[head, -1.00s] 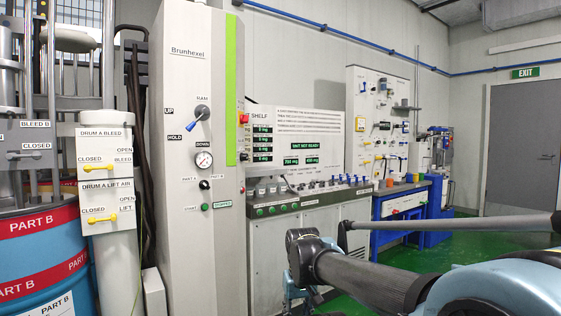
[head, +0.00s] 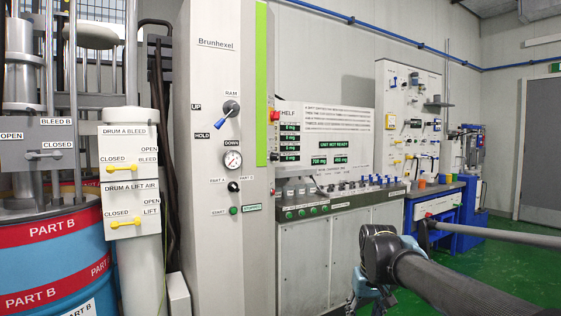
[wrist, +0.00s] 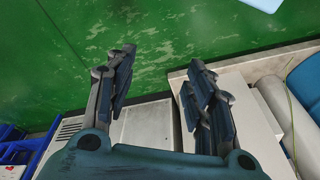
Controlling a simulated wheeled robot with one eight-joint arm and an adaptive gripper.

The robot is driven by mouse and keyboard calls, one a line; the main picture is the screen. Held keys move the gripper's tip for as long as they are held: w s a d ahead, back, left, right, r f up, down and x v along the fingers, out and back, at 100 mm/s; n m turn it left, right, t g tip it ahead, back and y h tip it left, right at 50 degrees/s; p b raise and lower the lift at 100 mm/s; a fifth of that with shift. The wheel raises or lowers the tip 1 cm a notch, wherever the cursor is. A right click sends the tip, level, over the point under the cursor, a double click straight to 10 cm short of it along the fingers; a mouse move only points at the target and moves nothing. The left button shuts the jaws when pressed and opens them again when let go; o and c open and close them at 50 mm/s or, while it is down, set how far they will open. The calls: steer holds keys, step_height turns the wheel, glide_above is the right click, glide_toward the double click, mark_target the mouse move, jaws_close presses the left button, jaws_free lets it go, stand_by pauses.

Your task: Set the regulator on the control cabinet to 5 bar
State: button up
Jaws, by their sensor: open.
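The control cabinet (head: 205,110) is a tall grey-white housing marked Brunhexel, left of centre in the head view. On its front are a lever with a blue handle (head: 228,112) marked RAM, and a round white pressure gauge (head: 232,161) below it. A small black knob (head: 233,187) sits under the gauge, between PART A and PART B labels. I cannot tell which part is the regulator, and the gauge reading is too small to read. My gripper (wrist: 162,60) is open and empty in the wrist view, pointing down over the floor and grey-white housings. It touches no control.
A blue and red PART B drum (head: 50,250) and a white column with yellow valve levers (head: 125,168) stand at left. A lower console (head: 310,255) with buttons and a blue bench (head: 435,205) stand to the right. Green floor (head: 500,270) lies open at right.

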steer(key=w+a+r+n+y, duration=0.35)
steer(key=w+a+r, duration=0.35)
steer(key=w+r, duration=0.35)
steer(key=n+t+y, duration=0.1)
steer(key=n+y, duration=1.1)
steer(key=y, duration=0.2)
glide_toward(278, 157)
steer(key=a, duration=0.3)
steer(key=w+a, duration=0.1)
steer(key=a, duration=0.2)
steer(key=w+a, duration=0.1)
steer(key=a, duration=0.2)
steer(key=shift+w, duration=0.25)
steer(key=c, duration=1.1)
